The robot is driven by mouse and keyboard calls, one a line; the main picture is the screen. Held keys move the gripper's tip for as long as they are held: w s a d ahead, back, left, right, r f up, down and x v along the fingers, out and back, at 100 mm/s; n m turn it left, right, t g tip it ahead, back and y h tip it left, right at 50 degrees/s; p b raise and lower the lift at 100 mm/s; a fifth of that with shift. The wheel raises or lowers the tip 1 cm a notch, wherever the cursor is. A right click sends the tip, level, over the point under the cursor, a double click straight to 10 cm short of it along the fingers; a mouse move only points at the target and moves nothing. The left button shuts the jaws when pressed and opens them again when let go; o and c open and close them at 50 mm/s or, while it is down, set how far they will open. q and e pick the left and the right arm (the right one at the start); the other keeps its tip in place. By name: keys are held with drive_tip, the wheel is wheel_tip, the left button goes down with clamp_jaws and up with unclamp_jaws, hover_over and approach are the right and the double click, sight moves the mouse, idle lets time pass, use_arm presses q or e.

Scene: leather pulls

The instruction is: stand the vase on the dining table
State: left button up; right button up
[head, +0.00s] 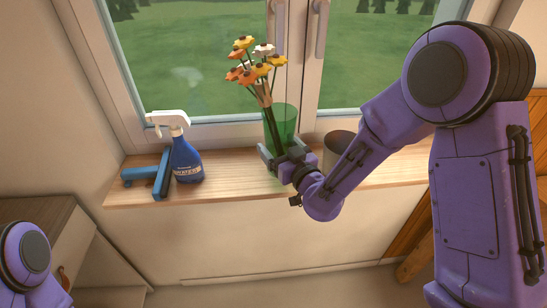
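The vase (283,119) is green, see-through and upright on the wooden windowsill, with orange, yellow and white flowers (256,66) in it. My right gripper (277,158) is at the vase's lower part, its fingers spread to about the vase's width, one towards each side. I cannot tell whether they press on the glass. The gripper hides part of the vase's base. My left gripper is out of view; only part of the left arm shows at the lower left. I cannot make out a dining table.
A blue spray bottle (186,160) with a white head and a blue tool-like object (155,178) stand left on the windowsill (232,181). A dark-rimmed pot (340,145) is right of the vase, partly behind my arm. The window is behind; a cabinet (60,235) is at lower left.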

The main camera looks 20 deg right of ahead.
sight(279, 155)
wheel_tip(279, 155, down, 3)
drive_tip(key=shift+r+b, duration=0.1)
drive_tip(key=shift+b, duration=0.45)
drive_tip(key=shift+w, duration=0.15)
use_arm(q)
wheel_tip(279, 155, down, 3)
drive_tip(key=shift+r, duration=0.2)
use_arm(e)
drive_tip(key=o, duration=1.1)
